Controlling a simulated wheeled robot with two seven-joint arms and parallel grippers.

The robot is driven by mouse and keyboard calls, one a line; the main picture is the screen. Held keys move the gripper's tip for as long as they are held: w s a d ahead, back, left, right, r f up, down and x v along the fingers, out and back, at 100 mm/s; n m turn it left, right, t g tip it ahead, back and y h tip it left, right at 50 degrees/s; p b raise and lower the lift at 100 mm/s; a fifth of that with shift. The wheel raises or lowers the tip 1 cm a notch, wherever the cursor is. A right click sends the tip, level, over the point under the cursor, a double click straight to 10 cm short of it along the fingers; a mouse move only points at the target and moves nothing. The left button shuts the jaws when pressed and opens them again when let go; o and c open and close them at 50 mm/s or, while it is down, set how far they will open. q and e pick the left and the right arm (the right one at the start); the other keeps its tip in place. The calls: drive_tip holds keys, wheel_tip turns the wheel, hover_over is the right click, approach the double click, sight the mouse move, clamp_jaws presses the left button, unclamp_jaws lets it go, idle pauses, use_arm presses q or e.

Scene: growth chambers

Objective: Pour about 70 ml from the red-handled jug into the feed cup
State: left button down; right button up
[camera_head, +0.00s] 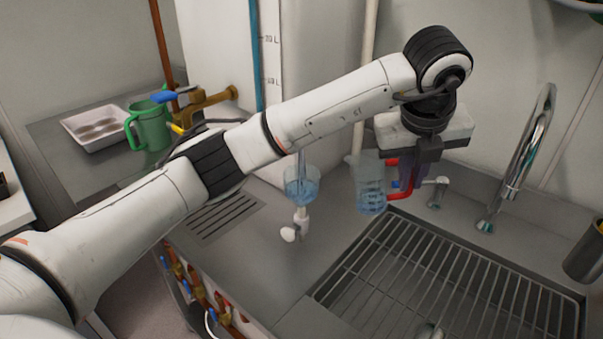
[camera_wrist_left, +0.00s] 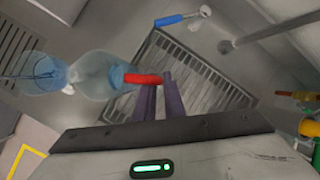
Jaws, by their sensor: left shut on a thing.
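The red-handled jug (camera_head: 371,190) is clear, with blue liquid in its lower part, and looks about upright in the head view. My left gripper (camera_head: 409,178) is shut on its red handle, to the right of the jug body. The jug also shows in the left wrist view (camera_wrist_left: 96,76), where the purple fingers (camera_wrist_left: 159,88) grip the red handle. The feed cup (camera_head: 301,187), a clear vessel holding blue liquid, stands left of the jug with a small gap in the head view. A clear vessel beside the jug in the left wrist view (camera_wrist_left: 38,73) appears to be this cup. My right gripper is out of view.
A sink with a wire rack (camera_head: 430,275) lies at front right, with a tall faucet (camera_head: 520,160) behind. A blue-handled fitting (camera_head: 432,184) is near the jug. A green jug (camera_head: 151,125) and a white tray (camera_head: 98,127) stand at back left. Counter left of the sink is mostly clear.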

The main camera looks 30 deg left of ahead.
use_arm(q)
drive_tip(key=shift+w+d+f+m+g+y, duration=0.15)
drive_tip(key=shift+d+f+y, duration=0.2)
drive_tip(key=shift+f+y, duration=0.15)
drive_tip(key=shift+w+d+f+m+g+y, duration=0.15)
drive_tip(key=shift+d+f+y, duration=0.15)
drive_tip(key=shift+f+y, duration=0.15)
drive_tip(key=shift+s, duration=0.1)
